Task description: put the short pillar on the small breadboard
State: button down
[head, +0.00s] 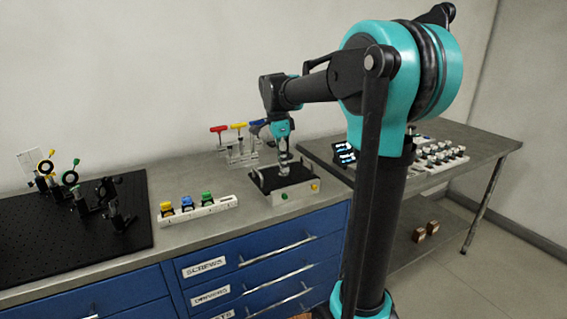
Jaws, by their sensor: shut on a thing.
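My gripper (283,157) is at the middle of the bench, pointing down over a low grey box with a black top (263,185). It is shut on a small silvery piece (284,170), which looks like the short pillar. The piece is too small to make out fully. I cannot tell whether its foot touches the black top or hangs just above it. The black top may be the small breadboard; I cannot tell for sure. A large black breadboard (40,235) with several optic mounts lies at the left.
A white rack (222,206) with yellow, blue and green capped pieces stands left of the box. A stand with red, yellow and blue T-handled tools (238,145) is behind. A side table (480,145) at right holds several small parts. Bare bench lies around the rack.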

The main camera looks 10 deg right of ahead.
aim_at(279, 174)
jog(key=shift+f, duration=0.1)
jog(key=c, duration=1.4)
grip_release()
jog(key=r, duration=0.4)
jog(key=a+r, duration=0.1)
jog(key=r, duration=0.7)
jog(key=shift+a+r, duration=0.15)
jog(key=shift+a, duration=0.05)
jog(key=shift+s, duration=0.1)
